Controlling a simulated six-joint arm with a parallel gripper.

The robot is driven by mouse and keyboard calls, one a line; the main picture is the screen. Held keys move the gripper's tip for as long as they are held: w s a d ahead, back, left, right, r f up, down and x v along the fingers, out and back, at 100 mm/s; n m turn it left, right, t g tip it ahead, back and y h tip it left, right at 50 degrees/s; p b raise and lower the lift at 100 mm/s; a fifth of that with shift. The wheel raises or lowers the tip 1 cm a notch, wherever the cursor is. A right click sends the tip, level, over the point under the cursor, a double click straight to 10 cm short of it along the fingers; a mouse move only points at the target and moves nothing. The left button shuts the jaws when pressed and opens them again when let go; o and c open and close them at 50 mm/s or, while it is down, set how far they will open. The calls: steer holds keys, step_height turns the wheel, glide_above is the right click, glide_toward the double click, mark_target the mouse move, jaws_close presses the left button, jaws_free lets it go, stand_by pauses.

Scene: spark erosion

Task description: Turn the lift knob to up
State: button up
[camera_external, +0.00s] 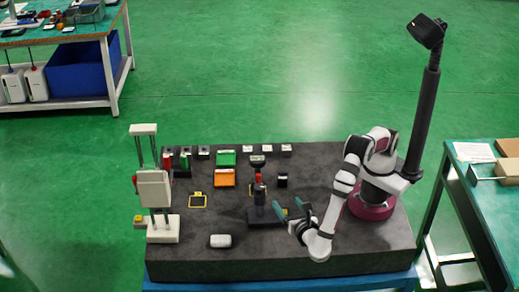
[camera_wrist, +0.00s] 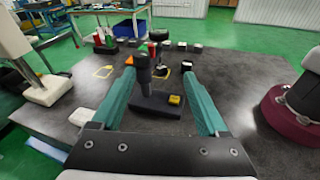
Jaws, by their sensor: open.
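I cannot tell for sure which part is the lift knob, and no label or up mark is readable. A dark control unit (camera_external: 266,219) stands near the front middle of the bench, with an upright black post with a rounded top (camera_wrist: 142,66) and a yellow button (camera_wrist: 174,99) on its base. My gripper (camera_external: 292,208) is open and empty, just right of this unit in the external view. In the wrist view its two teal fingers (camera_wrist: 158,74) are spread, with the post and button between them in the picture; no contact shows. A small black block with a pale top (camera_external: 282,181) stands behind.
A white machine stand (camera_external: 153,188) rises at the left. Orange (camera_external: 224,178) and green (camera_external: 226,158) trays and several small blocks line the back. A white rounded piece (camera_external: 220,241) lies at the front. Yellow outlined square (camera_external: 198,200) is empty. The dark bench top (camera_external: 320,180) is clear beside my arm.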

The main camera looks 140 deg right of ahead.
mark_target(262, 192)
step_height(262, 192, down, 4)
steer(key=w+n+h, duration=0.3)
steer(key=shift+t, duration=0.3)
steer(key=x, duration=1.5)
steer(key=shift+s+d+f, duration=0.3)
steer(key=shift+d+f, duration=0.05)
steer(key=shift+c, duration=0.2)
jaws_close()
